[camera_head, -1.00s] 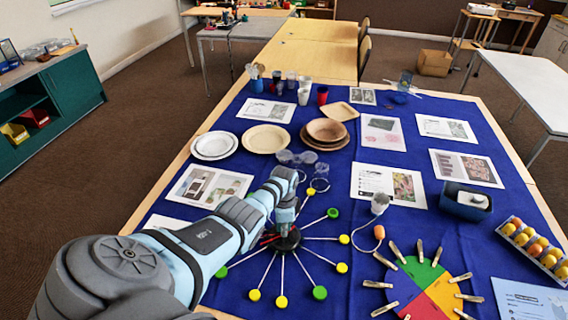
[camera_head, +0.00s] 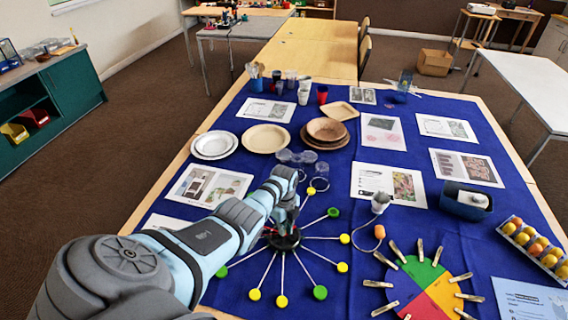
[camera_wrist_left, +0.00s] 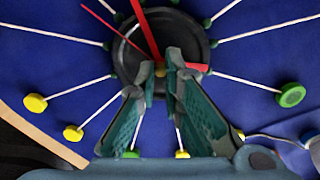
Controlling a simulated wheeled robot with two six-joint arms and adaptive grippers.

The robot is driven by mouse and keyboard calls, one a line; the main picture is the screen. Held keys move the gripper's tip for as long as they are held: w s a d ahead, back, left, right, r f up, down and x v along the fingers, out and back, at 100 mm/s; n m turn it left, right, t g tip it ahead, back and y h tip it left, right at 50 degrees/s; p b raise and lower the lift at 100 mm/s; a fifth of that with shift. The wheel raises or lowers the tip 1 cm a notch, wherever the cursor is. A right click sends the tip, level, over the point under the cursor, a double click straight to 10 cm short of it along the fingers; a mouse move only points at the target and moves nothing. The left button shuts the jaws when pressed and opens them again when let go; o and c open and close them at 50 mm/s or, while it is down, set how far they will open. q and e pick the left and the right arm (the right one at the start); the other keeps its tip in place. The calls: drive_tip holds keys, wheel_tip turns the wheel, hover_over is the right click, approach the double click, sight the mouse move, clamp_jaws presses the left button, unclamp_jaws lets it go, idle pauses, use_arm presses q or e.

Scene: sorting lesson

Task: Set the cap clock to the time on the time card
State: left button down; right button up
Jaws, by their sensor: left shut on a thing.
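The cap clock lies on the blue cloth, with a black round hub (camera_head: 284,239) and white spokes ending in green and yellow caps. It also shows in the left wrist view (camera_wrist_left: 125,60). Red hands (camera_wrist_left: 145,30) meet at a small yellow pivot; one points up, a thin one up-left, a short one right. My left gripper (camera_head: 287,222) is low over the hub. In the left wrist view its fingertips (camera_wrist_left: 164,68) are closed around the pivot area on a red hand; which hand is partly hidden. A pale blue sheet (camera_head: 530,298), cut off at bottom right, may be the time card; its print is unreadable.
A coloured disc (camera_head: 432,285) with clothespins lies right of the clock. A tray of yellow and orange balls (camera_head: 533,247) and a dark blue box (camera_head: 465,205) are farther right. Plates (camera_head: 265,138), cups and picture cards (camera_head: 388,185) fill the back.

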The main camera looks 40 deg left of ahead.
use_arm(q)
drive_tip(key=shift+m, duration=0.5)
drive_tip(key=c, duration=1.7)
unclamp_jaws()
drive_tip(key=shift+r, duration=0.1)
drive_tip(key=shift+r, duration=0.35)
wheel_tip(320, 180, up, 11)
drive_tip(key=shift+r, duration=0.1)
